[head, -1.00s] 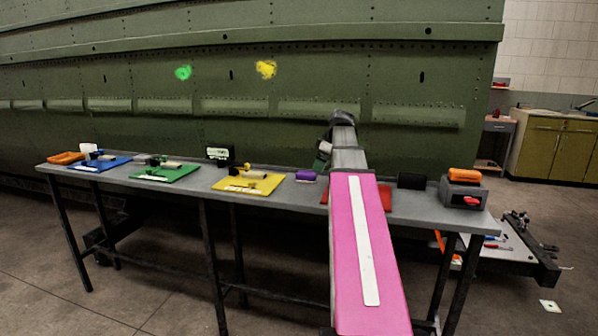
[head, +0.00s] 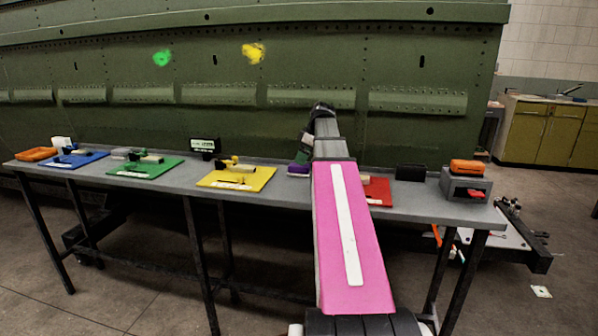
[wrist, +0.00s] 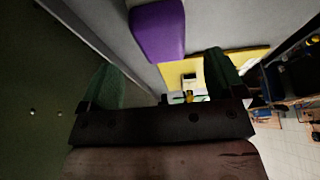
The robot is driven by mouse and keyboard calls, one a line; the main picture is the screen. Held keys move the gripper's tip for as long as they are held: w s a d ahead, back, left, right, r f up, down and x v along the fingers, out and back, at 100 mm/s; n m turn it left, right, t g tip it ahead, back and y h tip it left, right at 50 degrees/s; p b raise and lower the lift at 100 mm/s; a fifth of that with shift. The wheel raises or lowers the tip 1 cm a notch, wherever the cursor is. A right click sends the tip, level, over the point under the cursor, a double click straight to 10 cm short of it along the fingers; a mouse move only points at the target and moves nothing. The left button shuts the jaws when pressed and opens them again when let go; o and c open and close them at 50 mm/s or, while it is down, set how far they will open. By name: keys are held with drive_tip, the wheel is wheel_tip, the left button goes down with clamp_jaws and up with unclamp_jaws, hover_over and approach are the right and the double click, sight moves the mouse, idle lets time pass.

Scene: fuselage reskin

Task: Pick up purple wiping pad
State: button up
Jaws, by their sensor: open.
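The purple wiping pad (head: 299,170) lies on the grey table (head: 420,203), between the yellow mat and the red mat. In the wrist view the purple pad (wrist: 158,31) shows large at the top centre, beyond and between the fingers. My gripper (wrist: 162,82) is open and empty, its two green fingers spread wide. In the head view my gripper (head: 304,150) is low over the table by the pad, partly hidden by my arm. I cannot tell how high the fingers are above the pad.
The yellow mat (head: 258,182) with tools lies left of the pad; the red mat (head: 378,191) lies right, partly behind my arm. Green (head: 125,168) and blue (head: 85,163) mats lie farther left. The green fuselage panel (head: 230,120) rises behind the table.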

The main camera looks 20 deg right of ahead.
drive_tip(key=shift+x, duration=2.4)
drive_tip(key=shift+s, duration=0.15)
drive_tip(key=c, duration=1)
drive_tip(key=shift+r, duration=0.15)
drive_tip(key=shift+r, duration=0.5)
wheel_tip(320, 180, up, 3)
drive_tip(key=shift+f, duration=0.25)
drive_tip(key=s+a+r, duration=0.1)
drive_tip(key=s+r, duration=0.1)
drive_tip(key=s, duration=0.1)
drive_tip(key=s+a+r, duration=0.1)
drive_tip(key=s+r, duration=0.2)
drive_tip(key=s, duration=0.1)
drive_tip(key=s+a+r, duration=0.2)
drive_tip(key=s, duration=0.2)
drive_tip(key=shift+r, duration=0.15)
drive_tip(key=shift+o, duration=0.4)
drive_tip(key=shift+s, duration=0.1)
